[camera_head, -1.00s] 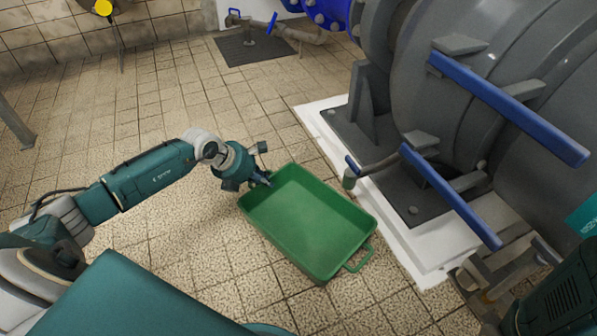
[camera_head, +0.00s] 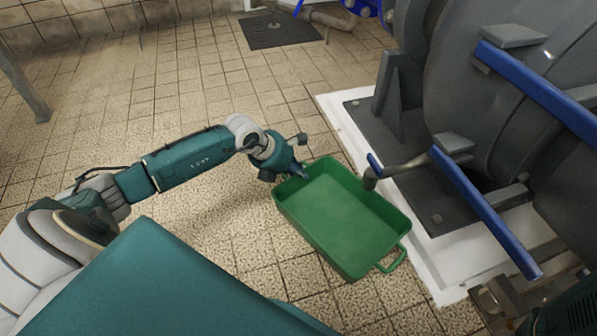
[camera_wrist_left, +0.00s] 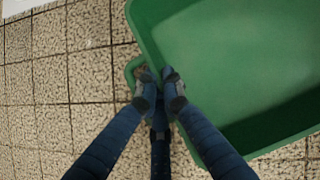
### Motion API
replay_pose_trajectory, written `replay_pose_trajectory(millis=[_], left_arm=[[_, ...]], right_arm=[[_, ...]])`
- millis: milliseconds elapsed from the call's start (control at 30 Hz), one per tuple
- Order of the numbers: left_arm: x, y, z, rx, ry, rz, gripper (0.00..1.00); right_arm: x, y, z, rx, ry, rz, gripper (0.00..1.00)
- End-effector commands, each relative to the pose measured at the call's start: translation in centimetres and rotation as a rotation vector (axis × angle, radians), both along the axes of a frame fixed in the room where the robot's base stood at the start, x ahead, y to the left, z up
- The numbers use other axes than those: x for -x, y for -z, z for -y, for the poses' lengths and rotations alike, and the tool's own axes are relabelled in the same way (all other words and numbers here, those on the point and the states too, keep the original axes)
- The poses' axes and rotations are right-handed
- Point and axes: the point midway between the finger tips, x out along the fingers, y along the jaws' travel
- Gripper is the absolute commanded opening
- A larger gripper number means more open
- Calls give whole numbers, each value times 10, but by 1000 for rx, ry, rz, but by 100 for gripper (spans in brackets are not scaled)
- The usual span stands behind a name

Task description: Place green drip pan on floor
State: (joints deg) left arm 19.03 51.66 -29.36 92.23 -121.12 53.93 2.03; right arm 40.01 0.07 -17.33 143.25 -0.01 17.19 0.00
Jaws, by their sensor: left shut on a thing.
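The green drip pan (camera_head: 345,215) is a rectangular open tray with a loop handle at each short end. In the head view it is near the middle, roughly level and empty. My left gripper (camera_head: 301,170) is shut on the pan's far-left end. In the left wrist view the fingers (camera_wrist_left: 160,88) close at the pan's handle and rim, and the pan (camera_wrist_left: 235,60) fills the upper right. I cannot tell whether the pan touches the floor or hangs above it. My right gripper is not in view.
A large grey pump (camera_head: 500,110) with blue bars (camera_head: 485,210) stands on a white plinth (camera_head: 440,255) at the right. A small pipe outlet (camera_head: 372,178) sits close to the pan's right rim. Tiled floor (camera_head: 220,90) is clear to the left and behind. A dark floor grate (camera_head: 280,30) lies at the back.

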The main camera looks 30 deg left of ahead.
Motion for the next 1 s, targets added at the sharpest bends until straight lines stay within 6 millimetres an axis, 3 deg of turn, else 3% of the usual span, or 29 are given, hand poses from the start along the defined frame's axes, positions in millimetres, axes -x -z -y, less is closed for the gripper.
replay_pose_trajectory(millis=[67,200,567,1000], left_arm=[[-2,-2,1,5,-2,5,0],[0,1,0,0,0,0,25],[1,-6,-2,-1,-1,0,25],[40,-76,-21,-3,1,-1,25]], right_arm=[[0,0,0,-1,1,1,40],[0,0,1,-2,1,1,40],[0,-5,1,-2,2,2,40],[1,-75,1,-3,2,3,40]])
